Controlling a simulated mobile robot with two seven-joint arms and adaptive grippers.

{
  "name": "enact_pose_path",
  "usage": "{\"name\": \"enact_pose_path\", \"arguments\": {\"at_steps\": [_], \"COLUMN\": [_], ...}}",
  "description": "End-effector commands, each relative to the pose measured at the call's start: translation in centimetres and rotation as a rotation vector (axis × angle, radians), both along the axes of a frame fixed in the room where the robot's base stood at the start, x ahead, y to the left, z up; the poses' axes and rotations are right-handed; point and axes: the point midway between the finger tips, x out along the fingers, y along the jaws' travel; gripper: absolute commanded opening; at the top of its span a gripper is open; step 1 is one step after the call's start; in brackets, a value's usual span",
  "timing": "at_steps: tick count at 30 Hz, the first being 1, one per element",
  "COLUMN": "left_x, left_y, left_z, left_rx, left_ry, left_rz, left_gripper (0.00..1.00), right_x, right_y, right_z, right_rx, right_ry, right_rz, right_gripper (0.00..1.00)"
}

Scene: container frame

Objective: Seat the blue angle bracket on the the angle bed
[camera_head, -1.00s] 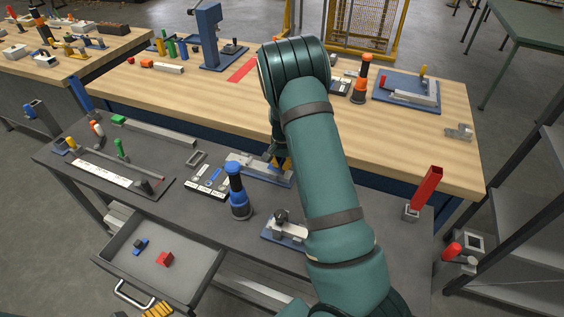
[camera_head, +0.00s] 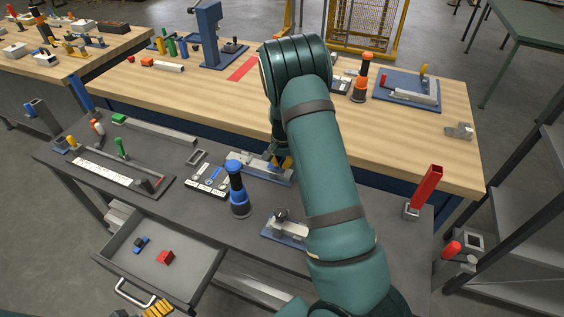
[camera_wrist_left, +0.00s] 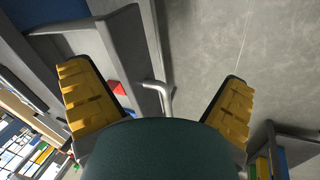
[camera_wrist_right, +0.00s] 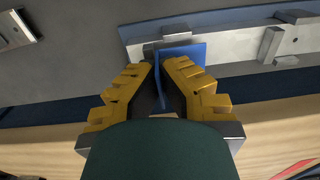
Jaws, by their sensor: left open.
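The blue angle bracket (camera_wrist_right: 190,53) is between the fingertips of my right gripper (camera_wrist_right: 160,68) in the right wrist view. One leg stands between the fingers and the other lies along the pale angle bed (camera_wrist_right: 235,48). I cannot tell whether the bracket is fully down on it. In the head view the angle bed (camera_head: 245,160) is on a blue base on the dark bench, and my right gripper (camera_head: 281,162) is over its right part, partly hidden by my arm. My left gripper (camera_wrist_left: 155,78) is open and empty, near the drawer.
A blue-and-black upright tool (camera_head: 238,190) stands just in front of the bed. A labelled tray (camera_head: 207,180) lies to its left, and another fixture (camera_head: 285,228) is nearer. The open drawer (camera_head: 190,278) holds a red block (camera_head: 165,257) and a small blue part (camera_head: 141,243).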

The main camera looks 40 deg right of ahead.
Motion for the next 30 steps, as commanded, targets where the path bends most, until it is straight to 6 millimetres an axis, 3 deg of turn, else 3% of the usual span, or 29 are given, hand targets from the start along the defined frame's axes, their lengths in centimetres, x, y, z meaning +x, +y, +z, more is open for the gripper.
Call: {"name": "enact_pose_path", "arguments": {"at_steps": [30], "left_x": [0.0], "left_y": [0.0], "left_z": [-0.8], "left_rx": [0.0], "left_ry": [0.0], "left_rz": [0.0], "left_gripper": [1.0], "right_x": [0.0], "right_y": [0.0], "right_z": [-1.1], "right_rx": [-0.001], "right_ry": [0.0], "right_rz": [0.0], "right_gripper": [0.0]}}
